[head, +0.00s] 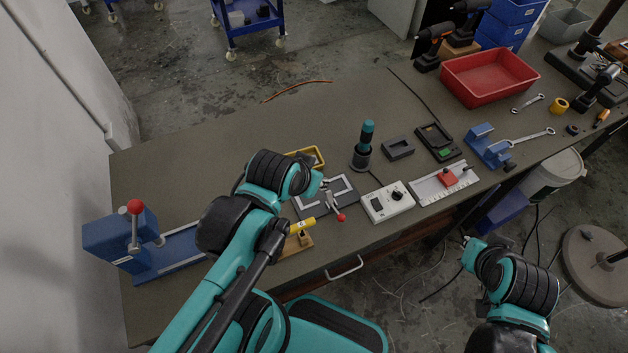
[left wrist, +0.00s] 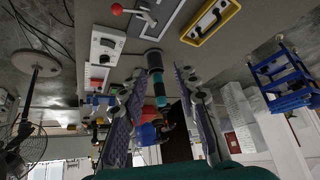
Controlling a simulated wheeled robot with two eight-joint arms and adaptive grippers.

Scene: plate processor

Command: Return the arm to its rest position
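My left arm reaches in over the front middle of the workbench (head: 230,160) in the head view. Its wrist is above the bench, and its gripper is mostly hidden behind the wrist there. In the left wrist view the left gripper (left wrist: 157,85) shows two spread fingers with nothing gripped. A teal and black cylindrical tool (head: 363,148) stands upright on the bench, apart from the fingers; it also shows beyond them in the left wrist view (left wrist: 157,80). My right gripper (head: 468,252) is off the bench's front edge at the lower right, over the floor; its fingers are too unclear to judge.
Close around the left wrist are a red-knobbed clamp fixture (head: 333,203), a yellow frame tray (head: 317,154) and a yellow-handled piece (head: 301,226). A white control box (head: 388,202) is to the right. A blue press (head: 125,240) stands at left. The bench's back left is clear.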

